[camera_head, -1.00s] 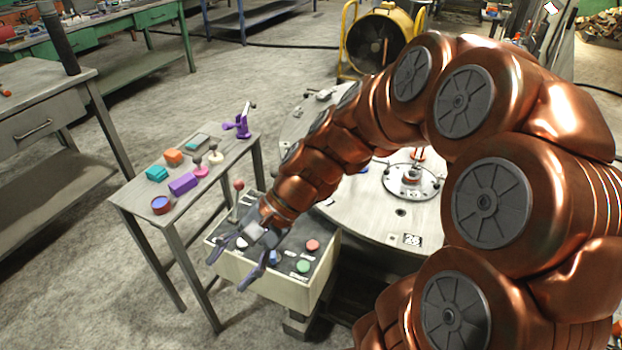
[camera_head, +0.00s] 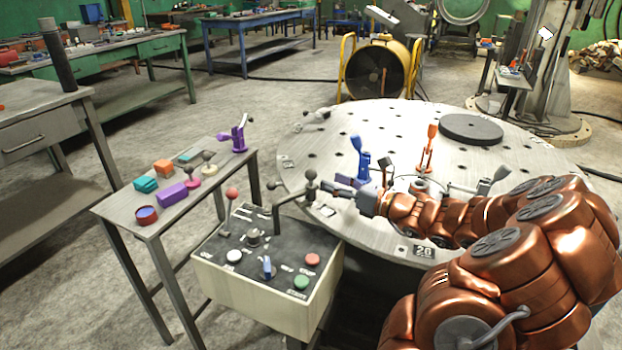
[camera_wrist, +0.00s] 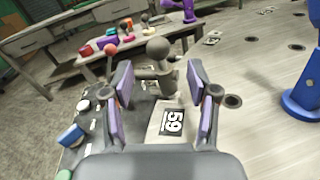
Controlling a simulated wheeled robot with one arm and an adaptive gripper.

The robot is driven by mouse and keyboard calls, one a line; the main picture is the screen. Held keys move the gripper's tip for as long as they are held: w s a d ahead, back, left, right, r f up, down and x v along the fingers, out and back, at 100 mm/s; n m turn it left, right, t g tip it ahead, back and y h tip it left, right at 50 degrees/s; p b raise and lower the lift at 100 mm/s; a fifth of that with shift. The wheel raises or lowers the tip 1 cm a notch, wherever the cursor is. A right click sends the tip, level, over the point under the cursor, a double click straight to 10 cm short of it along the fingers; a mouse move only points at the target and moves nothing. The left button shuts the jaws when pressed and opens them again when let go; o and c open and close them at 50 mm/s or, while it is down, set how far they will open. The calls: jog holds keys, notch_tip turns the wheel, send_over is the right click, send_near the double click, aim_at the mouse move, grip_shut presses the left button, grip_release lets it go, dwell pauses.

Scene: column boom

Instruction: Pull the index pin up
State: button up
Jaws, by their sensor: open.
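The index pin appears to be the grey post with a ball knob (camera_head: 311,175) at the near left edge of the round table, with an arm reaching left from it. In the wrist view its ball knob (camera_wrist: 158,47) and post stand upright in the gap between my fingers. My gripper (camera_head: 328,188) is open and level, pointing left from over the table, with its tips close to the post. In the wrist view my gripper (camera_wrist: 160,80) has one finger on each side of the post. Contact is not visible.
The control box (camera_head: 265,262) with a red-knobbed lever (camera_head: 232,193) and buttons stands below left. A side bench (camera_head: 205,212) holds coloured blocks. The round table (camera_head: 380,118) carries blue (camera_head: 361,155) and orange (camera_head: 430,145) clamps and a dark disc (camera_head: 470,128).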

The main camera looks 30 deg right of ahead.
aim_at(311, 174)
jog(key=shift+b+x, duration=0.3)
jog(key=shift+x, duration=3.45)
grip_shut()
